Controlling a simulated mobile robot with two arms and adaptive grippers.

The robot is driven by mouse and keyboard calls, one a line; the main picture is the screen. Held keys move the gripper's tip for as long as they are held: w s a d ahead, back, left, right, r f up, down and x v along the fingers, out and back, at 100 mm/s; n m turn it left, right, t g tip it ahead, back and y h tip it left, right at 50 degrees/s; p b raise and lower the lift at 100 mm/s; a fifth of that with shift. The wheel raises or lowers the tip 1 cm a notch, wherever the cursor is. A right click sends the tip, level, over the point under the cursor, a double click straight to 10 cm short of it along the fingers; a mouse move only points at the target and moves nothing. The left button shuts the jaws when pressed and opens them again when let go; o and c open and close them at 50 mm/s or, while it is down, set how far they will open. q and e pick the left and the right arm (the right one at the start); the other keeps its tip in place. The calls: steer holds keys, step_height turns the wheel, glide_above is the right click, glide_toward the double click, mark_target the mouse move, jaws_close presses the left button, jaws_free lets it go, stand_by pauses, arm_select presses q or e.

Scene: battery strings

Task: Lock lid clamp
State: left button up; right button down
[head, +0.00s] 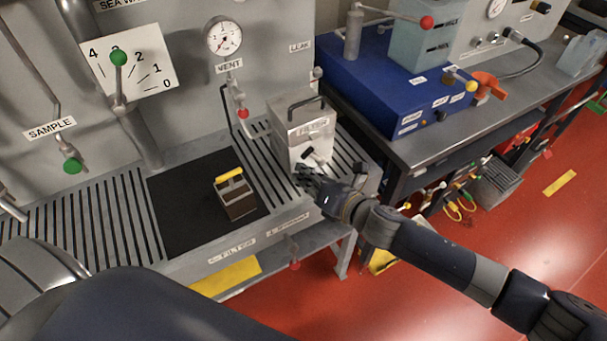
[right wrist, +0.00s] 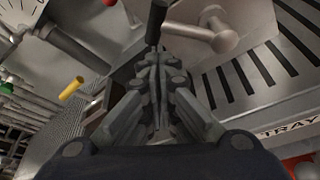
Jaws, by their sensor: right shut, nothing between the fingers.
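My right gripper (head: 306,174) is shut and empty just below and in front of this clamp. In the right wrist view, the shut fingertips (right wrist: 155,58) are close to the clamp's black grip (right wrist: 156,22); I cannot tell whether they touch. The metal pivot (right wrist: 212,32) is to the right. My left gripper is not in view.
A brown holder with a yellow handle (head: 237,197) stands on the black mat (head: 183,215), left of the filter box. A blue unit (head: 385,90) is on the right-hand bench. A valve with a red knob (head: 241,104) hangs on the wall beside the box.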

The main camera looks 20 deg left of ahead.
mark_target(305, 156)
steer(key=shift+r, duration=0.1)
steer(key=shift+w+d+r+m+y, duration=0.1)
steer(key=shift+w+r+m+y, duration=0.1)
steer(key=shift+r+m, duration=0.2)
steer(key=shift+w+d+r+m+y, duration=0.1)
steer(key=shift+r+m+y, duration=0.15)
steer(key=shift+m, duration=0.25)
steer(key=shift+w+d+r+m+g+y+b, duration=0.2)
steer(key=shift+w+d+r+m+y, duration=0.25)
steer(key=shift+m, duration=0.6)
steer(key=shift+w+d+r+m+g+y+b, duration=0.15)
steer(key=shift+r+m+y, duration=0.25)
steer(key=shift+r+m, duration=0.45)
steer(key=shift+w+f+m, duration=0.1)
steer(key=shift+m, duration=0.3)
